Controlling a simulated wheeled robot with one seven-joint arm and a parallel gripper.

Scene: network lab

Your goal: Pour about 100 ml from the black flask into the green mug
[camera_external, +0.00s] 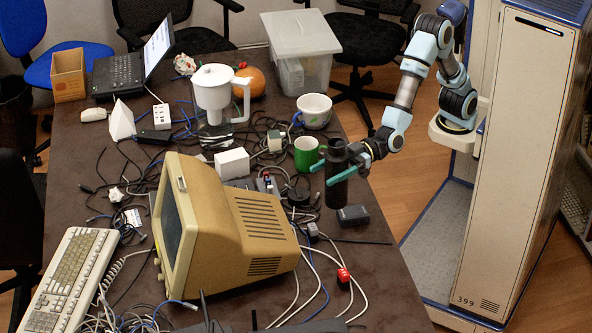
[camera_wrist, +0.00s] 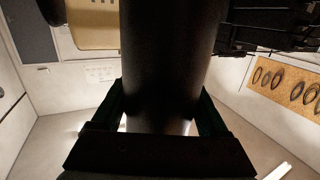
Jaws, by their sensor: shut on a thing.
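The black flask (camera_external: 336,163) is upright in the external view, between the green fingers of my gripper (camera_external: 340,171). My gripper is shut on the flask. In the wrist view the dark flask (camera_wrist: 170,60) fills the middle, between the fingers (camera_wrist: 160,115). I cannot tell for sure whether its base touches the table. The green mug (camera_external: 306,154) stands upright on the table just left of the flask, a small gap apart. Its inside shows white at the rim; its contents are not clear.
A beige monitor (camera_external: 262,232) stands in front. A white bowl-like cup (camera_external: 314,110) and a white pitcher (camera_external: 213,90) stand behind the mug. Cables cover much of the table (camera_external: 372,275). A small black box (camera_external: 352,215) lies near the flask. A white box (camera_external: 232,163) is left of the mug.

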